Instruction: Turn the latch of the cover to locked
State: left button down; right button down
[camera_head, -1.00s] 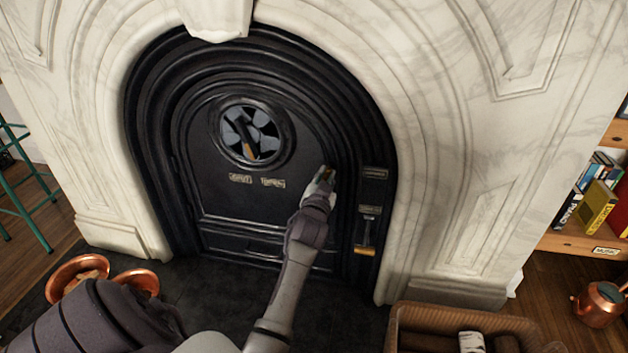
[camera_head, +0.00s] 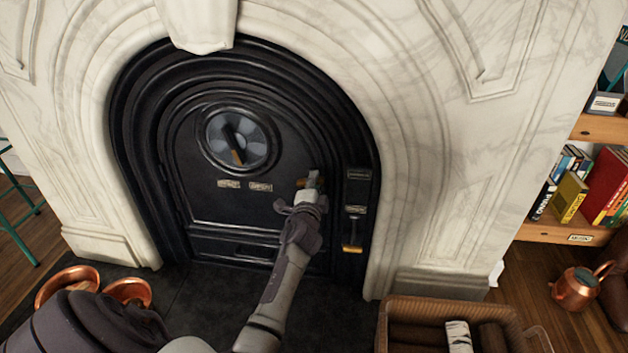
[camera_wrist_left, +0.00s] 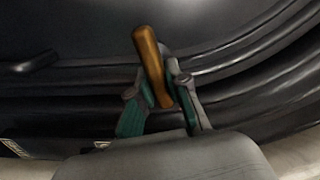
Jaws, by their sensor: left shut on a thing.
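The cover (camera_head: 215,200) is a black arched metal door set in the marble fireplace. Its latch (camera_head: 302,184) has a short orange-brown handle near the cover's right edge. My left gripper (camera_head: 315,182) is at the latch. In the left wrist view the latch handle (camera_wrist_left: 150,62) is tilted, its top leaning left, and lies between the green-padded fingers of my left gripper (camera_wrist_left: 160,105), which are shut on it. The latch's base is mostly hidden by the fingers. My right gripper is not in view.
A round vent (camera_head: 238,138) with a handle sits above two small labels on the cover. A slider with an orange handle (camera_head: 352,249) is to the right. Copper pans (camera_head: 68,286) are at lower left, a basket of logs (camera_head: 395,315) at lower right.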

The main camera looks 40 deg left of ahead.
pick_arm(q)
jog(key=shift+m, duration=1.5)
jog(key=shift+f, duration=0.1)
jog(key=c, duration=1.1)
grip_release()
jog(key=shift+f, duration=0.1)
jog(key=shift+s+d, duration=0.1)
jog(key=shift+s, duration=0.1)
jog(key=v, duration=1.1)
jog(key=shift+s+d, duration=0.1)
jog(key=shift+s, duration=0.15)
